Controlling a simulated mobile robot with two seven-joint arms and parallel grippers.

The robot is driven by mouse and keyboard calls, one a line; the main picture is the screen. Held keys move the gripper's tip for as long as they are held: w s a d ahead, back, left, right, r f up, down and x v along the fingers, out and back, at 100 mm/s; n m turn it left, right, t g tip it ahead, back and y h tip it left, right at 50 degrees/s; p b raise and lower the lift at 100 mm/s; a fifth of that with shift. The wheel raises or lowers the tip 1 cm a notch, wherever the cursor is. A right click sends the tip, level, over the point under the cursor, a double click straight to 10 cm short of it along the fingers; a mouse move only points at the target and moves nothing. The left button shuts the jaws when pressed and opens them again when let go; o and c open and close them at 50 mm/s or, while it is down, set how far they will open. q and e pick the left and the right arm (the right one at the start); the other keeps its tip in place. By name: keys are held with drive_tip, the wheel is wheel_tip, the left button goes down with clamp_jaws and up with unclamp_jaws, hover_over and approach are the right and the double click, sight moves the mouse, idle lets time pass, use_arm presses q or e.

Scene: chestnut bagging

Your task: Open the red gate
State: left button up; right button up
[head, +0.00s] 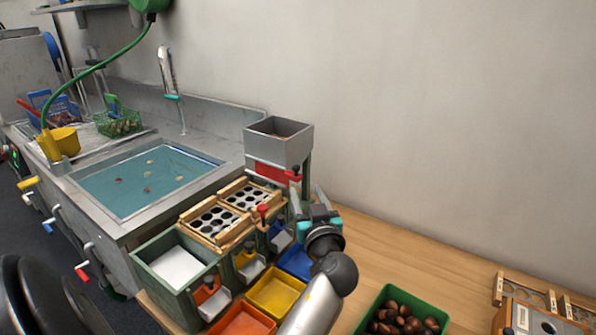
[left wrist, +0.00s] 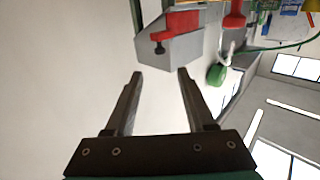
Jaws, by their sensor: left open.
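The red gate (head: 270,173) is a red plate on the front of the grey hopper (head: 279,148), with a red handle part (head: 294,175) at its right end. In the left wrist view the hopper (left wrist: 172,48) shows at the top, with a red part (left wrist: 182,22) and a dark knob (left wrist: 158,47) on it. My left gripper (head: 308,198) is just below and right of the handle part; its open fingers (left wrist: 159,75) hold nothing and point toward the hopper, apart from it in the wrist view. My right gripper is not in view.
Below the hopper stand a wooden sorting tray with round holes (head: 201,235), a red knob (head: 263,210) and coloured bins (head: 275,298). A green crate of chestnuts (head: 368,300) is at the bottom right. A water-filled sink (head: 140,185) is left. The wooden table right of my arm (head: 410,250) is mostly clear.

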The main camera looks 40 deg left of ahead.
sight(297, 170)
use_arm(q)
drive_tip(key=x, duration=1)
drive_tip(key=shift+a, duration=0.15)
clamp_jaws()
idle(1.1)
